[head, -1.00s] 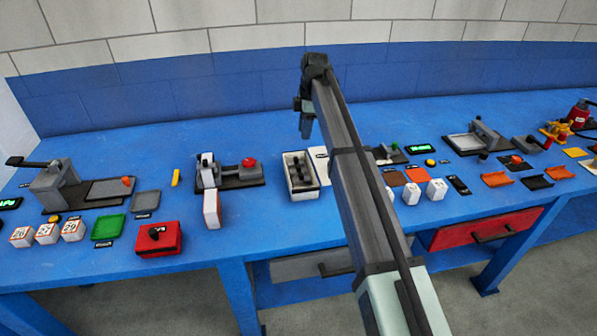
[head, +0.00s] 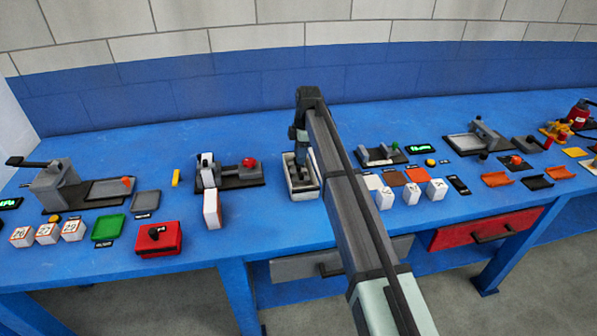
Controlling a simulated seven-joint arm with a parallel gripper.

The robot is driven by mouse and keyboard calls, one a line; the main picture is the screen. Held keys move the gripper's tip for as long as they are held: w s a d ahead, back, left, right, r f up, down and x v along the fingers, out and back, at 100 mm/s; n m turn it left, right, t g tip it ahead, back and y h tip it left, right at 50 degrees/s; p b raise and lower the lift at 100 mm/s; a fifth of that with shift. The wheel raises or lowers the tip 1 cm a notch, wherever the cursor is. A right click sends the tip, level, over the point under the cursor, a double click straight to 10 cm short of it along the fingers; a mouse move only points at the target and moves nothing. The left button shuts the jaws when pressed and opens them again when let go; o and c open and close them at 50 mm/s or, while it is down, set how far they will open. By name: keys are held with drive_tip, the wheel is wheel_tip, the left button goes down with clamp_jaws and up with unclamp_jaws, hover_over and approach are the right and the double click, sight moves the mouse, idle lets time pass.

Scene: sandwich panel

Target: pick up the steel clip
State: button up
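A white open box (head: 305,195) stands on the blue bench near the middle. In the earlier frame several small dark pieces lie in it, and the steel clip may be one of them, but I cannot tell. My gripper (head: 301,158) now points down at the box, its tips at or just above the opening. The gripper and arm hide much of the inside. The fingers are too small and dark to show whether they are open or shut, or whether they touch anything.
A grey fixture with a red knob (head: 249,162) stands left of the box, with a white block (head: 212,209) in front of it. Right of my arm are several white blocks and a small fixture (head: 380,155). A red box (head: 158,238) sits at the front left. The bench behind is clear.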

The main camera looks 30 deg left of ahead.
sight(299, 166)
wheel_tip(299, 166, down, 4)
drive_tip(key=shift+s+f, duration=0.1)
drive_tip(key=shift+s, duration=0.05)
drive_tip(key=shift+c, duration=0.4)
clamp_jaws()
